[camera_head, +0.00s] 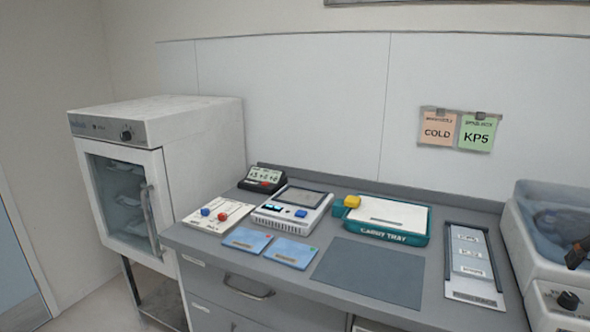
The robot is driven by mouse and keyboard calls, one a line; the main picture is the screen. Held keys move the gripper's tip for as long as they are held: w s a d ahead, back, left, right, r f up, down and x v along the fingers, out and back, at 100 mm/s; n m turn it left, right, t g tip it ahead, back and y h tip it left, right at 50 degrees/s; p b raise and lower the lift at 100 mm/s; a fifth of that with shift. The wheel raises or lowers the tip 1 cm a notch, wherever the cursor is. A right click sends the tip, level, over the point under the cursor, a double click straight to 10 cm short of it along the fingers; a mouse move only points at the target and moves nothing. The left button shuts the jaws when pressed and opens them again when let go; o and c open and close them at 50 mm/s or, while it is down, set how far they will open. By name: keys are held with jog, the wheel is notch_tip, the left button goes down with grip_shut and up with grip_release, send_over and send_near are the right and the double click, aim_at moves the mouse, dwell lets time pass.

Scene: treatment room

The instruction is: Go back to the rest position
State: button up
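My gripper is not clearly seen in the head view. A dark part (577,254) cuts in at the right edge over the white basin unit (511,232), and I cannot tell what it belongs to. On the grey counter (455,315) stands a teal carry tray (393,236) with a white panel and a yellow block (352,201) at its left corner. Left of it is a white device (290,222) with a screen and blue buttons.
A black display box (262,180), a white card with red and blue knobs (219,225), two blue cards (290,253), a dark grey mat (370,272) and a labelled rack (472,293) occupy the counter. A white glass-door cabinet (185,133) stands left. Notes (476,133) hang on the wall.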

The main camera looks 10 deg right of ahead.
jog(key=w+a+f+n+g+y+p, duration=0.1)
jog(key=w+a+f+n+p, duration=0.1)
jog(key=a, duration=1)
jog(key=w+a+f+n+g+y+p, duration=0.1)
jog(key=w+a+f+n+p, duration=0.15)
jog(key=a, duration=1.05)
jog(key=s+a+f+g+p, duration=0.2)
jog(key=s+a+f, duration=0.1)
jog(key=s+a, duration=0.3)
jog(key=s+a+f+g+p, duration=0.1)
jog(key=s+a+f+p, duration=0.1)
jog(key=s+a, duration=0.5)
jog(key=s+f+n, duration=0.1)
jog(key=s, duration=0.2)
jog(key=shift+f+g, duration=0.4)
